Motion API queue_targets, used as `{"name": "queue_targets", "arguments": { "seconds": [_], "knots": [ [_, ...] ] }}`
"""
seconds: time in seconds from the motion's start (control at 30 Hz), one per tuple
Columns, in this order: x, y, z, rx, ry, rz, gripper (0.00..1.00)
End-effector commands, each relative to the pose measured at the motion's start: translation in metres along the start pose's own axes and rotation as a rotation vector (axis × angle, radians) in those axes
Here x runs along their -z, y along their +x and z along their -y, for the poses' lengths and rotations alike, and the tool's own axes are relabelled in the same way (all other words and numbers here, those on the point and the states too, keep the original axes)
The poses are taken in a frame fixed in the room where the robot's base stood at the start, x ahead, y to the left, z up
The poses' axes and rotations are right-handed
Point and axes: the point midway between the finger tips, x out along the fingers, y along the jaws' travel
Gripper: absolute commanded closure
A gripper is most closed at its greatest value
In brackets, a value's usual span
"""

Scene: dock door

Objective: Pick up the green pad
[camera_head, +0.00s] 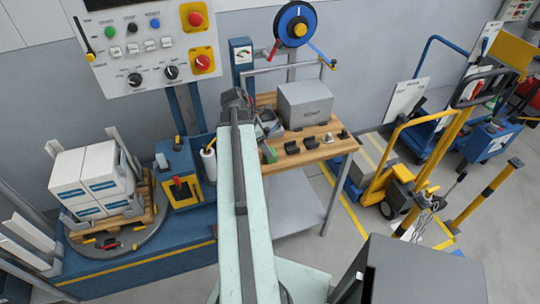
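A small green piece (269,153), which looks like the green pad, is on the front left part of the wooden-topped workbench (322,149). It sits just right of my pale arm, and part of it may be hidden. My gripper (264,124) appears as a dark, small shape at the far end of the arm, over the left part of the bench, behind the green piece. It looks apart from the green piece. Its fingers are too small to tell open from shut.
A grey box (305,104) stands at the back of the bench. Several small dark parts (292,147) lie along its front edge. A blue-rimmed reel (295,24) hangs above. A control panel (148,42) and boxes on a pallet (92,180) are left; a yellow truck (402,180) is right.

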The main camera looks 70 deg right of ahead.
Motion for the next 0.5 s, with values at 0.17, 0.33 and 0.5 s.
{"name": "queue_targets", "arguments": {
  "seconds": [0.17, 0.33, 0.5],
  "knots": [
    [0.001, 0.009, 0.000, 0.000, 0.000, 0.000, 0.20],
    [0.002, 0.034, 0.001, 0.000, 0.001, -0.001, 0.20],
    [0.002, 0.060, 0.001, 0.000, 0.000, -0.001, 0.20]
  ]
}}
